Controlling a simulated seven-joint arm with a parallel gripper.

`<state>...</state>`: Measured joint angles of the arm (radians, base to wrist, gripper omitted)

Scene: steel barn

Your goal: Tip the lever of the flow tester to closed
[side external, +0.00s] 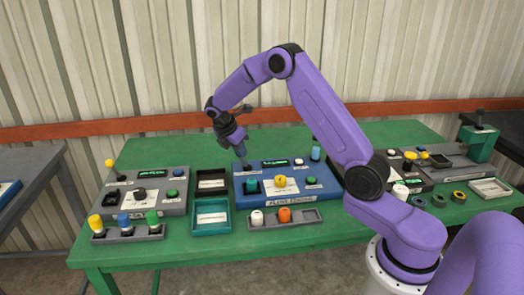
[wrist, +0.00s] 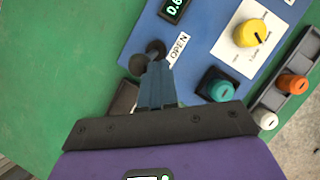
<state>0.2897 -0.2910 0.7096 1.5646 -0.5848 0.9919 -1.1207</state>
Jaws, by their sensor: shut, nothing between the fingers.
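The blue flow tester (side external: 320,193) stands on the green table, with a green display. In the wrist view, its panel (wrist: 205,38) shows a yellow knob (wrist: 250,33), a teal cap (wrist: 216,86) and an "OPEN" label (wrist: 179,47). The black lever (wrist: 156,47) is beside that label, at the panel's edge. My gripper (wrist: 156,68) is shut and empty, its fingertips right by the lever; I cannot tell whether they touch. In the side view, my gripper (side external: 242,156) is over the tester's back left corner, and the lever is mostly hidden there. No "closed" label is readable.
A grey tester (side external: 150,205) stands to the left, with dark (side external: 212,190) and teal (side external: 211,229) trays between. A grey rack (side external: 310,217) with white and orange caps lies in front. More devices stand at the right. Open green table (wrist: 65,50) shows left of the panel.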

